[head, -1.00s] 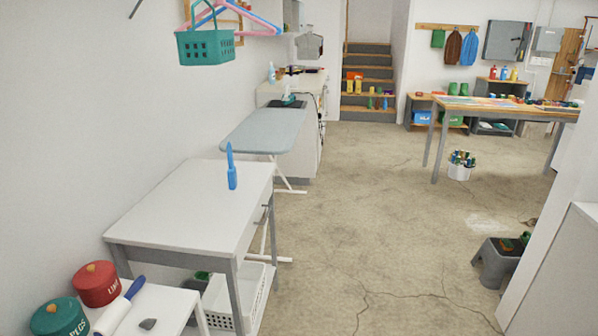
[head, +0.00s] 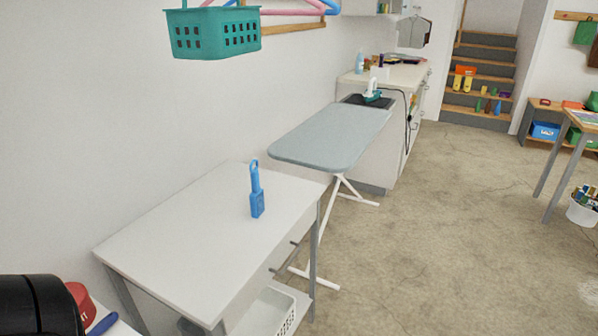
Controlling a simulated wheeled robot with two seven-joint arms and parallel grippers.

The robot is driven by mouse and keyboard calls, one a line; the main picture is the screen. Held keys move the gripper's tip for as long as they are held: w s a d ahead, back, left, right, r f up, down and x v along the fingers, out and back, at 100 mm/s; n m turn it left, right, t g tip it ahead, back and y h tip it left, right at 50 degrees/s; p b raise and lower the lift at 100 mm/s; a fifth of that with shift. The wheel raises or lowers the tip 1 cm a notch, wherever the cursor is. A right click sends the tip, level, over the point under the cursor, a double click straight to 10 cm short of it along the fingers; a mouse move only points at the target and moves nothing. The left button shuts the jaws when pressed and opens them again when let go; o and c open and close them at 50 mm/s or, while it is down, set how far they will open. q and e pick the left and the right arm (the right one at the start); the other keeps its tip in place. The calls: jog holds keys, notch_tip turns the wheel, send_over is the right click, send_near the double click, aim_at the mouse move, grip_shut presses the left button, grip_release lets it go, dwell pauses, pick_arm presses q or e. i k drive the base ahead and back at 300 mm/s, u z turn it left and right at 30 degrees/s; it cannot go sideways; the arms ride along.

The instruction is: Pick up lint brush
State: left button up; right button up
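A blue item with a slim looped handle and a wider rectangular lower part, which looks like the lint brush (head: 257,200), stands upright on the white-topped table (head: 190,240). It is near the table's far right part, with clear surface around it. Neither gripper's fingers show in the head view. A black rounded part at the lower left corner looks like part of my own arm, well apart from the blue item.
A low white stand with a red lidded tin (head: 80,300) and a blue handle (head: 103,325) is at the lower left. A grey-blue ironing board (head: 335,135) stands beyond the table. A teal basket (head: 215,35) hangs above. Open floor (head: 430,250) lies right.

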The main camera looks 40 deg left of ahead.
aim_at(256, 197)
jog(key=i, duration=2.65)
jog(key=u, duration=4.25)
